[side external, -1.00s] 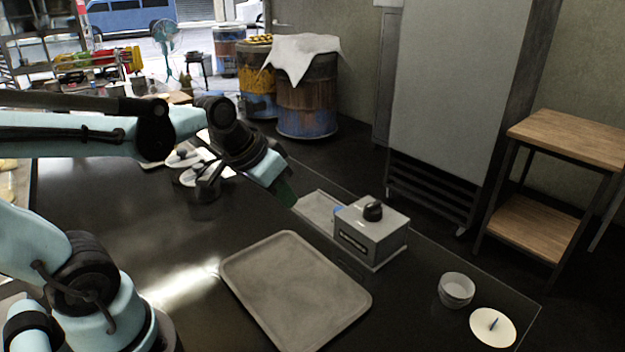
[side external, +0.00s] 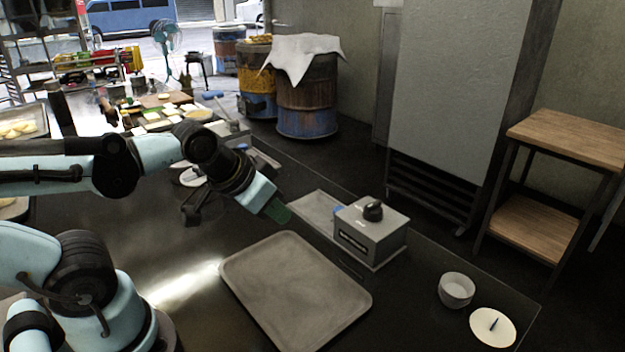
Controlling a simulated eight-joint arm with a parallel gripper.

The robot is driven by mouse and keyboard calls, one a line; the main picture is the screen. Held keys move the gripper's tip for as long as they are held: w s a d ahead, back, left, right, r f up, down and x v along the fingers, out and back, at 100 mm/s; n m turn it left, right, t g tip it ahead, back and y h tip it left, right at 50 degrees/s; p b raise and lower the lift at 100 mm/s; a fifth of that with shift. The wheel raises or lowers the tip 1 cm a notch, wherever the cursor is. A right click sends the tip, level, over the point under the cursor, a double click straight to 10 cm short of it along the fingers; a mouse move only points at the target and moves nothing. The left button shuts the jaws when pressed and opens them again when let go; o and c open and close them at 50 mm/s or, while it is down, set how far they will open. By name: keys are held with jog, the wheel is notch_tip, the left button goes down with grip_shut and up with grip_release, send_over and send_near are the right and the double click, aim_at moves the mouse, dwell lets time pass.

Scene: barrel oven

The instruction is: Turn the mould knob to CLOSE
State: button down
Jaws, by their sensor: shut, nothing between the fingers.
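The mould knob (side external: 373,210) is a black knob on top of a grey metal box (side external: 384,237). The box has a dark label strip on its front, and a small blue mark shows at its left edge. The knob's markings are too small to read, so I cannot tell its setting. My gripper (side external: 277,211), with a dark green end, is shut and empty. It is above the table, left of the box and apart from the knob, slanting down and right. Its fingertips are small and hard to make out.
An empty grey tray (side external: 292,290) lies in front of the box. White bowls (side external: 456,290) and a round cream disc (side external: 493,327) with a dark pointer are at the right. Boards with pale pieces (side external: 165,117) lie at the back left.

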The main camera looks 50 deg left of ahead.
jog(key=c, duration=1.8)
grip_release()
jog(key=shift+o, duration=1)
jog(key=shift+w, duration=0.1)
jog(key=o, duration=1)
jog(key=w+r+n, duration=0.1)
jog(key=w+r+n+g, duration=0.1)
jog(key=w+r, duration=0.1)
jog(key=w+r+n, duration=0.1)
jog(key=shift+w+d+r+g, duration=0.3)
jog(key=shift+w+d+r, duration=0.05)
jog(key=shift+o, duration=0.2)
jog(key=w, duration=0.1)
jog(key=w+r+n, duration=0.1)
jog(key=w+r+n+g, duration=0.1)
jog(key=shift+w+d, duration=0.1)
jog(key=shift+d, duration=0.2)
jog(key=n+g, duration=0.5)
jog(key=n, duration=0.4)
send_over(374, 203)
notch_tip(374, 203, down, 12)
jog(key=shift+f, duration=0.15)
